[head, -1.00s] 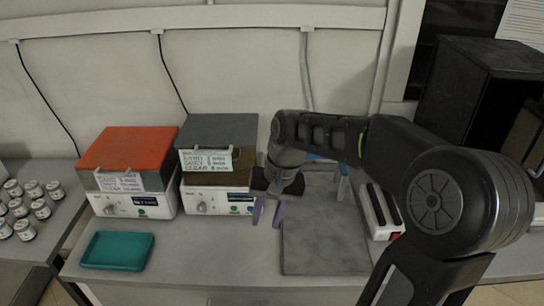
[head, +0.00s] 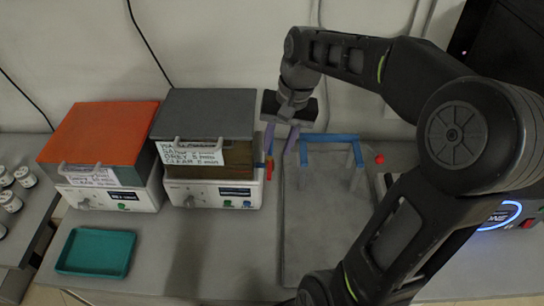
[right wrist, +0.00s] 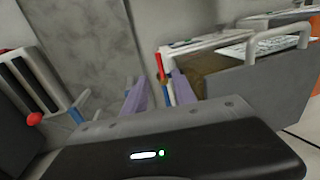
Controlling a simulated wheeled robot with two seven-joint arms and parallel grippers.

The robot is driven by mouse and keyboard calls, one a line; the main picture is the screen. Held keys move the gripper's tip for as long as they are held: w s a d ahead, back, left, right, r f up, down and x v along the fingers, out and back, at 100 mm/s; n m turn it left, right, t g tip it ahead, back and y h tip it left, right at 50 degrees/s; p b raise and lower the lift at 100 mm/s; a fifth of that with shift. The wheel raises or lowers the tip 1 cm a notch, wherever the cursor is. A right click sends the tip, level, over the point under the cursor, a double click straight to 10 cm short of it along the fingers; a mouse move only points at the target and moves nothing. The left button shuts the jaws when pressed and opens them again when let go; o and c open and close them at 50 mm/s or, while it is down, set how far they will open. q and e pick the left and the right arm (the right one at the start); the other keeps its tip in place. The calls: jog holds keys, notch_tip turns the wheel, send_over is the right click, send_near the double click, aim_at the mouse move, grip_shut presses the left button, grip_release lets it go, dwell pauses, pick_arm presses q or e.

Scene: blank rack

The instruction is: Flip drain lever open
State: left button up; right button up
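A red upright lever with blue by it (head: 269,168) is at the right side of the grey-lidded bath (head: 205,115); I take it for the drain lever. The red lever also shows in the right wrist view (right wrist: 159,66), in the gap between my fingers in the picture. Whether it lies between them in depth I cannot tell. My right gripper (head: 280,139) is open, its two purple fingers apart and pointing down beside the bath's right edge; in the right wrist view the fingers (right wrist: 158,93) are empty. My left gripper is not in view.
A blue-topped rack (head: 330,138) stands on the grey mat (head: 315,225), right of my gripper. A red ball knob (head: 379,159) is beyond it. An orange-lidded bath (head: 95,130) and a teal tray (head: 95,250) are at left. The bench front is mostly clear.

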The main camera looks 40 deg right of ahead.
aim_at(270, 171)
jog(key=shift+w+a+f+p, duration=0.15)
jog(key=shift+a+f, duration=0.05)
jog(key=shift+f, duration=1.1)
jog(key=shift+w+a+f+p, duration=0.15)
jog(key=shift+w+a+f, duration=0.05)
jog(key=shift+f, duration=1.1)
jog(key=shift+w+a+f+p, duration=0.15)
jog(key=shift+a+f, duration=0.05)
jog(key=shift+f, duration=1.1)
jog(key=shift+c, duration=0.3)
grip_shut()
